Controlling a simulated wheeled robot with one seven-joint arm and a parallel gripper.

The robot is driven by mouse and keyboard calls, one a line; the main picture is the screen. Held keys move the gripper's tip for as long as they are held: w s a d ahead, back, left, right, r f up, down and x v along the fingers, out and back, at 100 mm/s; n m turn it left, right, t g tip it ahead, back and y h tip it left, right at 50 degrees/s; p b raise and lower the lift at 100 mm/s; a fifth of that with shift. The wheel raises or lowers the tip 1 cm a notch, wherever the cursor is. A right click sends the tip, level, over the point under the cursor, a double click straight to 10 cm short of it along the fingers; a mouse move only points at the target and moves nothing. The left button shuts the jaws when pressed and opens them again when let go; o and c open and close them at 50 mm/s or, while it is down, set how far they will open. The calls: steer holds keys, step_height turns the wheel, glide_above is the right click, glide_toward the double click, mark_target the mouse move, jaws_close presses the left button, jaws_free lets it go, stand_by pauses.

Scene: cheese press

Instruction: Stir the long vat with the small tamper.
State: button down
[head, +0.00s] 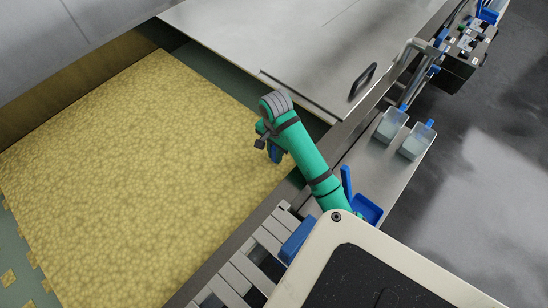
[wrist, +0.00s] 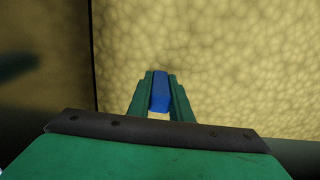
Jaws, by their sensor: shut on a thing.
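The long vat (head: 224,254) holds a broad yellow, pebbled curd slab (head: 120,180), which fills most of the head view's left half. My gripper (head: 271,149) hangs over the slab's right part, just inside the vat's near rim. In the wrist view my gripper (wrist: 160,82) is shut on a blue bar, seemingly the handle of the small tamper (wrist: 160,95).
A metal cover plate (head: 290,40) with a black handle (head: 363,80) lies beyond my arm. Two clear tubs (head: 391,124) and a blue holder (head: 366,209) are on the side shelf at right. Loose curd bits (head: 8,278) lie at the slab's left edge.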

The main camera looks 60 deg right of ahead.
steer(key=a, duration=0.8)
steer(key=shift+s+d, duration=0.75)
steer(key=shift+d, duration=6.55)
steer(key=w+a, duration=0.2)
steer(key=a, duration=1.3)
steer(key=shift+r, duration=0.2)
step_height(320, 180, up, 10)
